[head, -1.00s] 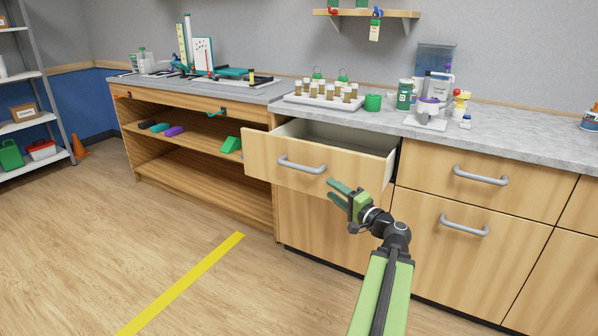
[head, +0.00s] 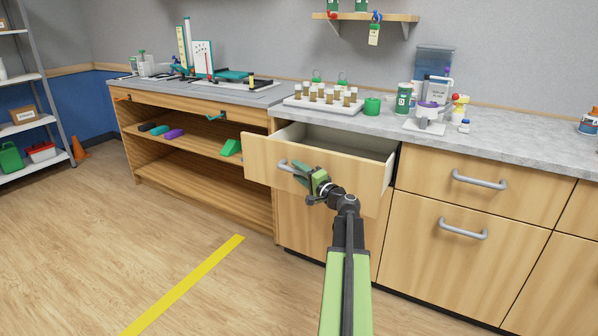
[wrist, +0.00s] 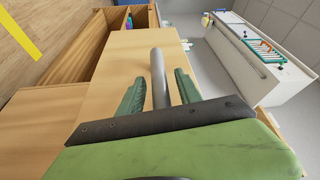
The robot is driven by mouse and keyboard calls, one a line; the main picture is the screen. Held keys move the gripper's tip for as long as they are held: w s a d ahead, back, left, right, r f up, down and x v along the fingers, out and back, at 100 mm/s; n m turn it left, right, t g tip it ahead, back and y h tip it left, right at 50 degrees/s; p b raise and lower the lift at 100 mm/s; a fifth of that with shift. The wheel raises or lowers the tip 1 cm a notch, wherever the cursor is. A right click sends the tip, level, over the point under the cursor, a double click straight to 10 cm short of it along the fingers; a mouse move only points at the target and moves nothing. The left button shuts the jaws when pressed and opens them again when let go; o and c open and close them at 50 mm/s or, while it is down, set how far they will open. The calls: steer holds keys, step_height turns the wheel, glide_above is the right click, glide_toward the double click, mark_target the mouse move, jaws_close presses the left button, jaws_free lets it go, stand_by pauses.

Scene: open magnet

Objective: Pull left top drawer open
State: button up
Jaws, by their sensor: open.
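The left top drawer (head: 262,163) is pulled part way out of the wooden cabinet, and its grey inside shows from above. Its grey bar handle (head: 284,165) is partly hidden behind my gripper (head: 300,171) in the head view. In the wrist view the handle (wrist: 158,72) lies between the two green fingers of my gripper (wrist: 158,90). The fingers are open, with a gap visible on each side of the handle.
A lower door sits under the open drawer. Another drawer (head: 470,193) with its own handle is shut to the right. A white rack of vials (head: 322,104) and a green cup (head: 372,106) stand on the counter. The floor in front is clear, with a yellow stripe (head: 185,285).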

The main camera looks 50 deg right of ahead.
jaws_close()
stand_by(0.3)
stand_by(1.2)
